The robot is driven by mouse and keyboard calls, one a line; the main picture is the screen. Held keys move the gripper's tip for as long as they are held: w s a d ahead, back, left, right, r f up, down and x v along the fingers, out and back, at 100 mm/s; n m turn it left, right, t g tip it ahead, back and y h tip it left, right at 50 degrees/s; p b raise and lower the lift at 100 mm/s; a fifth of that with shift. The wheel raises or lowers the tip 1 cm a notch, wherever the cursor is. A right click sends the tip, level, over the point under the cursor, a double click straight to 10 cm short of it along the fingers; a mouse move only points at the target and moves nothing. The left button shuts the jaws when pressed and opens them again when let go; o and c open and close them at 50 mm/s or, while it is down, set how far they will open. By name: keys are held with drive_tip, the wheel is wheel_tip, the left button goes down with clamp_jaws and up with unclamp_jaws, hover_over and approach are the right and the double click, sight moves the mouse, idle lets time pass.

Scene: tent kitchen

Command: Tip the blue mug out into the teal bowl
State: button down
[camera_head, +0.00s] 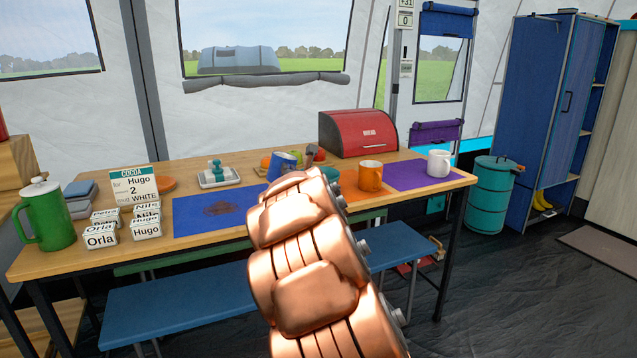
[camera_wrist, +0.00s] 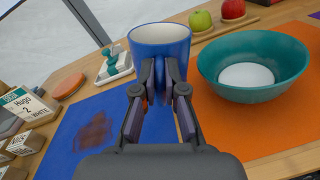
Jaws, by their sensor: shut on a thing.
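My gripper (camera_wrist: 161,78) is shut on the blue mug (camera_wrist: 160,47) and holds it over the blue mat's far edge in the wrist view. The mug is roughly upright there, with a pale inside; I cannot see what it holds. The mug also shows in the head view (camera_head: 280,162), just beyond my arm, looking slightly tilted. The teal bowl (camera_wrist: 249,94) stands on the orange mat (camera_wrist: 221,140), right of the mug and apart from it. A smooth white round area (camera_wrist: 250,76) shows inside the bowl. In the head view my arm mostly hides the bowl.
The blue mat (camera_head: 191,219) has a brown stain. An orange mug (camera_head: 369,177) and a white mug (camera_head: 439,163) stand to the right. A red bread bin (camera_head: 357,134), green and red apples (camera_wrist: 201,21), a stamp on a tray (camera_wrist: 112,69), name cards and a green jug (camera_head: 47,215) stand around.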

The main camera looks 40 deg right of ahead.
drive_tip(key=shift+w+a+f+n+b, duration=0.1)
drive_tip(key=shift+a+f+n+b, duration=0.2)
drive_tip(key=shift+f+b, duration=0.35)
drive_tip(key=shift+w+a+f+n+b, duration=0.15)
drive_tip(key=shift+f+n+b, duration=0.25)
drive_tip(key=shift+b, duration=0.4)
drive_tip(key=shift+w+a+f+n+b, duration=0.15)
drive_tip(key=shift+f+n+b, duration=0.15)
drive_tip(key=shift+f+b, duration=0.4)
drive_tip(key=shift+w+a+r+n+b, duration=0.2)
drive_tip(key=shift+a+n+b, duration=0.4)
drive_tip(key=shift+n+b, duration=0.3)
drive_tip(key=shift+f, duration=0.1)
